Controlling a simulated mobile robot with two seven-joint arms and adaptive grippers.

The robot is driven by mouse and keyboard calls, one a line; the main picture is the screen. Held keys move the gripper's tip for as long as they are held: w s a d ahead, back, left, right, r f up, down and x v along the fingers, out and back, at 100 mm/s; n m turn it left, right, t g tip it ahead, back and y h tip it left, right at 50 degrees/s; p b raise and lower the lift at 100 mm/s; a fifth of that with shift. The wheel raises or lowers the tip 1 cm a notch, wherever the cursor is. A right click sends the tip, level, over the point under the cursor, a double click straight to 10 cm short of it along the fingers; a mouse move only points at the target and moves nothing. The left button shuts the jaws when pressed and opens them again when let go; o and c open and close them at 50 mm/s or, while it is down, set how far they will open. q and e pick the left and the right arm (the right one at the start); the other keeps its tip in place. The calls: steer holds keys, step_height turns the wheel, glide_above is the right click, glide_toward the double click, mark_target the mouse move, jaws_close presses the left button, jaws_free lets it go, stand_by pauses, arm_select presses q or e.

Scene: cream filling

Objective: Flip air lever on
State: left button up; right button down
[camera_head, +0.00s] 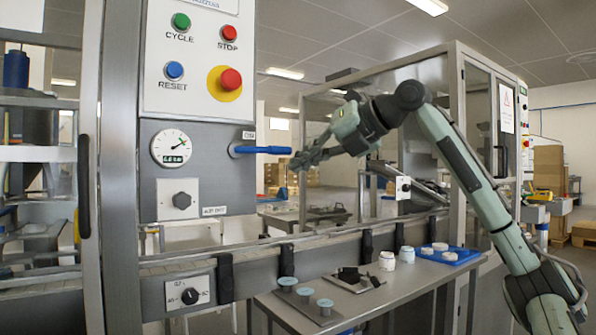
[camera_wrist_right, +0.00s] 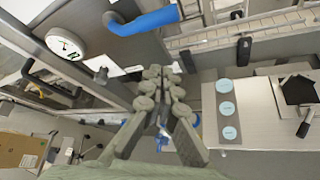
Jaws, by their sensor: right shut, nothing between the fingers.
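The air lever (camera_head: 262,150) has a blue handle. It lies about horizontal, pointing right from its pivot on the grey machine panel. In the right wrist view the blue handle (camera_wrist_right: 146,21) is above the fingertips, with a gap between them. My right gripper (camera_head: 298,163) is just right of the handle's free end in the head view and slightly lower. Its fingers also show in the right wrist view (camera_wrist_right: 163,76), shut and empty. My left gripper is not in view.
Above are the control buttons (camera_head: 231,79). Below, a table (camera_head: 400,290) carries white jars (camera_head: 388,260) and a blue tray (camera_head: 455,257). A conveyor rail (camera_head: 310,243) crosses under the panel.

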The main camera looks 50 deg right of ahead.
steer(key=s+r, duration=0.1)
steer(key=s, duration=0.1)
steer(key=s+a+r, duration=0.1)
steer(key=s, duration=0.1)
steer(key=shift+a+r, duration=0.1)
steer(key=shift+r, duration=0.1)
stand_by(0.5)
